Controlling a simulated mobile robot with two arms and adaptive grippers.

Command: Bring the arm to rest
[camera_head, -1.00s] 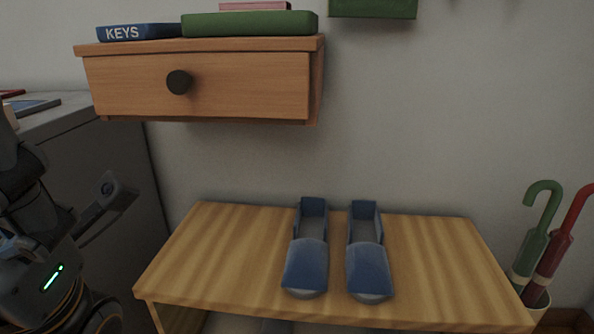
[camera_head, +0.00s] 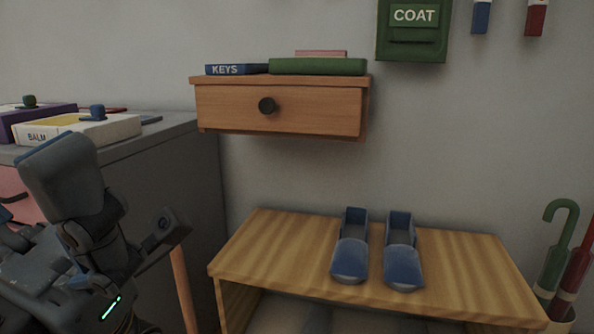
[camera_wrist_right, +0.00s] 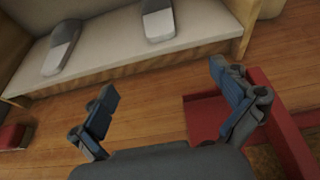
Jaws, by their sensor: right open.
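My right gripper (camera_wrist_right: 162,88) shows in the right wrist view. Its two dark blue fingers are spread wide apart with nothing between them, above the wooden floor. In the head view, dark arm links of mine (camera_head: 75,185) stand at the lower left, in front of the grey cabinet.
A wooden bench (camera_head: 275,250) holds a pair of blue shoes (camera_head: 350,260). A wall drawer (camera_head: 320,110) hangs above it. A grey cabinet (camera_head: 185,185) stands left; umbrellas (camera_head: 555,265) stand right. A red open box (camera_wrist_right: 205,118) is beside my right gripper.

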